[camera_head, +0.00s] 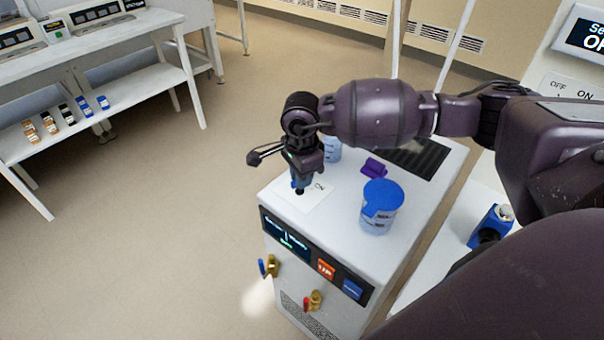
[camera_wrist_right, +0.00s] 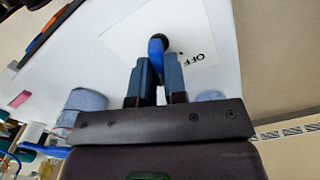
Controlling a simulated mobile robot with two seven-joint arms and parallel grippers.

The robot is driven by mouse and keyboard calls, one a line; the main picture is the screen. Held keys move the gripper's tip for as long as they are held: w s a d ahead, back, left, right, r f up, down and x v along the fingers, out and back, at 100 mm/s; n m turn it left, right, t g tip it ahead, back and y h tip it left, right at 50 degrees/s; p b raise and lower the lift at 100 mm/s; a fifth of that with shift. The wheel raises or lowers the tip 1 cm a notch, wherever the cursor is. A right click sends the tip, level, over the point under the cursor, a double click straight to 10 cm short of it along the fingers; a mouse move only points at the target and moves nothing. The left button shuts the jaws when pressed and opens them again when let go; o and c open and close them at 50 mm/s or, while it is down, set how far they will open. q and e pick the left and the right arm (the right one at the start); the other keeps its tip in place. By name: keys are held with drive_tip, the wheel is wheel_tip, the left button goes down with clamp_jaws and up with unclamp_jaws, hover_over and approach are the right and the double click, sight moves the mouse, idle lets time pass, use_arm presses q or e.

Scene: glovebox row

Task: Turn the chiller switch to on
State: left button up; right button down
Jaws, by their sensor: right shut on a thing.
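The chiller is a white box (camera_head: 340,240) with a dark front panel (camera_head: 285,240). My right gripper (camera_head: 299,184) points down over this plate. In the right wrist view, the switch's blue lever (camera_wrist_right: 155,50) with a dark round end stands between the fingers (camera_wrist_right: 154,82), which are shut on it. OFF is readable on the plate (camera_wrist_right: 125,38) beside the lever there. The switch's base is mostly hidden by my gripper. My left gripper is not in view.
A blue-lidded beaker (camera_head: 378,215), a purple object (camera_head: 374,167) and another beaker (camera_head: 332,150) stand on the chiller near my right arm. Brass valves with a blue (camera_head: 268,266) and a red handle (camera_head: 313,300) stick out in front. Open floor (camera_head: 150,260) lies left.

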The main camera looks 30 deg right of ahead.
drive_tip(key=shift+m, duration=0.8)
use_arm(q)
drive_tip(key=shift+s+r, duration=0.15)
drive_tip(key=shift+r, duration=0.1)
use_arm(e)
drive_tip(key=shift+m, duration=0.3)
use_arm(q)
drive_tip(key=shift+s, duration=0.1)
use_arm(e)
drive_tip(key=c, duration=1.2)
unclamp_jaws()
drive_tip(key=shift+o, duration=0.2)
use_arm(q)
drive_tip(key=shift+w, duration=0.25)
use_arm(e)
drive_tip(key=shift+r+p, duration=0.2)
drive_tip(key=shift+p, duration=0.1)
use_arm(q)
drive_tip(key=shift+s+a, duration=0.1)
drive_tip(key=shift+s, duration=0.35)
use_arm(e)
wheel_tip(320, 180, up, 10)
drive_tip(key=shift+r, duration=0.2)
